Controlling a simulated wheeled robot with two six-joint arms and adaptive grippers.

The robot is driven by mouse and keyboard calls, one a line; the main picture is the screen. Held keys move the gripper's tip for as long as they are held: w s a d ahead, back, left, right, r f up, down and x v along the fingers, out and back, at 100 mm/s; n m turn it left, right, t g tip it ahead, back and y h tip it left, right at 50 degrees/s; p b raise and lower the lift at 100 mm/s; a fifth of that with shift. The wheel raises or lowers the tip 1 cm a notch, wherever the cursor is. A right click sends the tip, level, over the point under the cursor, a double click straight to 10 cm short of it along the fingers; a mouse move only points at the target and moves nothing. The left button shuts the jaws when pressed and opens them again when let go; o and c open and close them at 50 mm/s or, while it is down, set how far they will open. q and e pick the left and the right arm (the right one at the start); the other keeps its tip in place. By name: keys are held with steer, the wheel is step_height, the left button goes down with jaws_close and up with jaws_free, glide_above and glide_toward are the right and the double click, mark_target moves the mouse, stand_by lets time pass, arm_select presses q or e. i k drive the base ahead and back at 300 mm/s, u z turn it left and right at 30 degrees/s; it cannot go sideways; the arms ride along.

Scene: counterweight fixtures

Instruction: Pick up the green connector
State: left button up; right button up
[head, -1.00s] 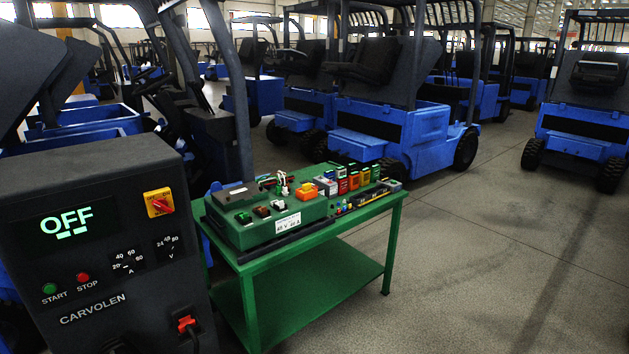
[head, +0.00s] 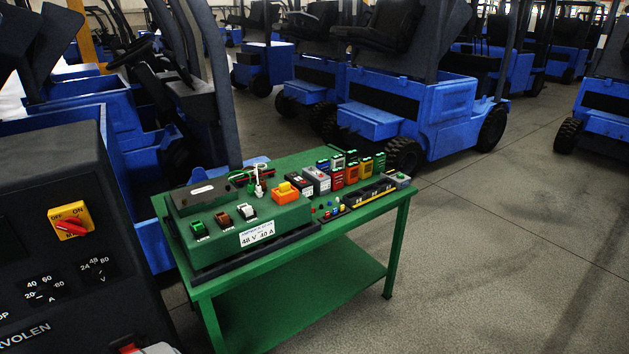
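A small green connector (head: 200,229) sits at the front left of the green charger unit (head: 215,253) on the green table. It is in a row with a brown connector (head: 222,218) and a pale grey one (head: 247,211). Other small green-topped pieces (head: 380,160) stand among the blocks at the back right of the table, so more than one green piece shows. Neither of my grippers can be made out in the head view. A pale shape cut off by the bottom edge (head: 158,349) is too little shown to identify.
A dark charger cabinet (head: 45,180) with a yellow and red switch (head: 71,220) stands at the left, close to the table (head: 345,245). Orange, red and grey blocks (head: 317,180) crowd the table's right half. Blue forklifts (head: 420,110) stand behind. The floor at right is clear.

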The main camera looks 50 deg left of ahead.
mark_target(250, 190)
steer(key=z, duration=0.15)
steer(key=i, duration=1.05)
steer(key=u, duration=0.6)
steer(key=i, duration=0.85)
steer(key=u, duration=0.75)
